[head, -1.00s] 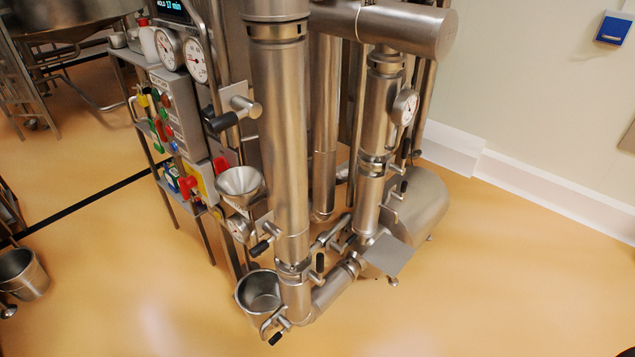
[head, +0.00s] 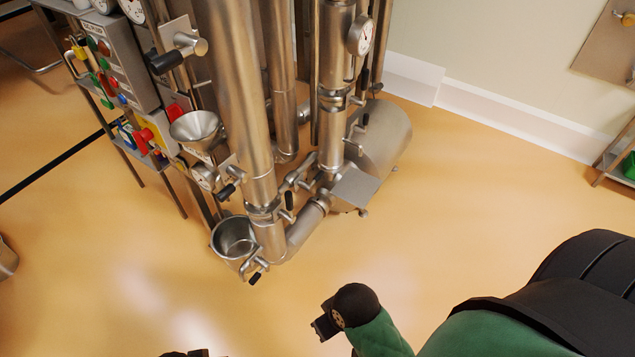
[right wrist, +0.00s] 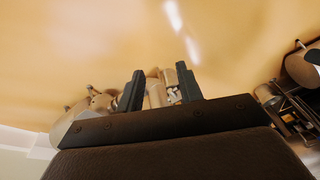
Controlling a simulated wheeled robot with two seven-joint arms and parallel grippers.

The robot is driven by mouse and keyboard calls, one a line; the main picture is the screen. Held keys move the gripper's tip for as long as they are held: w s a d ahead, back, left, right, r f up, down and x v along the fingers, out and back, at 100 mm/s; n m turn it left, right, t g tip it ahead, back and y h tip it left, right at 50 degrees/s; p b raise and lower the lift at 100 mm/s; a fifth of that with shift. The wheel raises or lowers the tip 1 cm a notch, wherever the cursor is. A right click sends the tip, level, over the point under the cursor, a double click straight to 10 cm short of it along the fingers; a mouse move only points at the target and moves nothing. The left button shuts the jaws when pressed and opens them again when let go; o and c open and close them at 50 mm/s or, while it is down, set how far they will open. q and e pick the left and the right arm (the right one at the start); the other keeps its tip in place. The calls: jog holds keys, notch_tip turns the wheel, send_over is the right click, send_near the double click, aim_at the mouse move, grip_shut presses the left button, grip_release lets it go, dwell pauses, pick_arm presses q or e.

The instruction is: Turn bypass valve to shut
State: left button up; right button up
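Several small valves with black handles sit on the steel pipework in the head view. One black handle (head: 288,200) stands near upright beside the foot of the thick front pipe (head: 235,90); another valve handle (head: 227,191) sticks out at its left, and a low one (head: 256,278) is at its base. I cannot tell which is the bypass valve; no label is readable. My right gripper (head: 323,322) is in front of the pipework, apart from it; the right wrist view shows its fingers (right wrist: 161,86) spread and empty. Only a dark bit of my left gripper (head: 185,353) shows at the bottom edge.
A steel bucket (head: 233,238) stands by the pipe base and a funnel (head: 196,127) hangs above it. A button panel (head: 112,65) is at the left. A horizontal steel drum (head: 383,138) lies behind. The orange floor in front is clear.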

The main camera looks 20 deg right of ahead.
dwell(0.3)
